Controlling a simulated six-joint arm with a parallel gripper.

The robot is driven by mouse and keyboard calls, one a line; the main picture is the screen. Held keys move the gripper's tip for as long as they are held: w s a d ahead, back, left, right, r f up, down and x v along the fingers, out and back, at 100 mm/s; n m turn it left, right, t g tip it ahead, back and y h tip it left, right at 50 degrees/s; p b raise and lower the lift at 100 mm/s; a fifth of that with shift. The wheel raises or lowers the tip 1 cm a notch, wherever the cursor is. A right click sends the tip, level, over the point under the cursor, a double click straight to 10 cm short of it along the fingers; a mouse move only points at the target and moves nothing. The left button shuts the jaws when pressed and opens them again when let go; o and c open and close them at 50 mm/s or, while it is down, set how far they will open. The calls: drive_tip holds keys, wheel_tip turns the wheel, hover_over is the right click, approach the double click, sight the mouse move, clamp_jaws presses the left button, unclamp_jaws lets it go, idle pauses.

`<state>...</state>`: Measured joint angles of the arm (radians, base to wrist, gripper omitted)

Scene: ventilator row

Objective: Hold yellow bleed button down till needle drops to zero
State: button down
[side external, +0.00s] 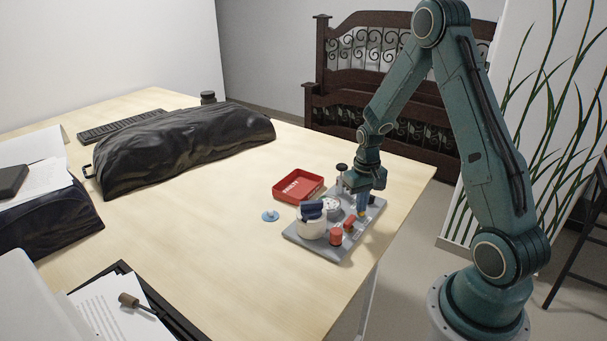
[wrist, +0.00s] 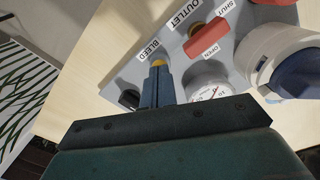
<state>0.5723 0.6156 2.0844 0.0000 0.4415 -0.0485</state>
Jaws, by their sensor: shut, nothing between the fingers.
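The yellow bleed button (wrist: 158,62) shows just past my fingertips in the wrist view, next to the label BLEED. My gripper (wrist: 157,72) is shut and empty, its blue-grey fingertips at the button and partly covering it. In the side view my gripper (side external: 362,207) points down over the grey panel (side external: 328,251). The fingertips appear to touch the button; I cannot tell how far it is pressed. The white-faced gauge (wrist: 207,84) is partly cut off by my gripper body in the wrist view. Its needle is too small to read surely.
A red OUTLET handle (wrist: 207,41) sits between OPEN and SHUT labels. A white canister with a blue top (side external: 311,227) and a red knob (side external: 336,237) stand on the panel. A red tray (side external: 298,186) and a blue disc (side external: 270,216) lie beside it.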

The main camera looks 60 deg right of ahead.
drive_tip(key=shift+r, duration=0.1)
idle(0.6)
drive_tip(key=shift+r, duration=2.9)
drive_tip(key=shift+a+r, duration=0.15)
drive_tip(key=shift+r, duration=0.15)
drive_tip(key=s+a+r+n+t, duration=0.2)
drive_tip(key=s+a+r, duration=0.2)
drive_tip(key=a+r, duration=0.45)
drive_tip(key=s+a+r+n+t, duration=0.2)
drive_tip(key=s+a+r, duration=0.2)
drive_tip(key=a+r, duration=0.5)
drive_tip(key=s+a+r+n+t, duration=0.1)
drive_tip(key=s+a+r+n, duration=0.1)
drive_tip(key=s, duration=0.5)
drive_tip(key=shift+s+a+r+t, duration=0.3)
drive_tip(key=shift+a+r, duration=0.25)
drive_tip(key=shift+a, duration=0.25)
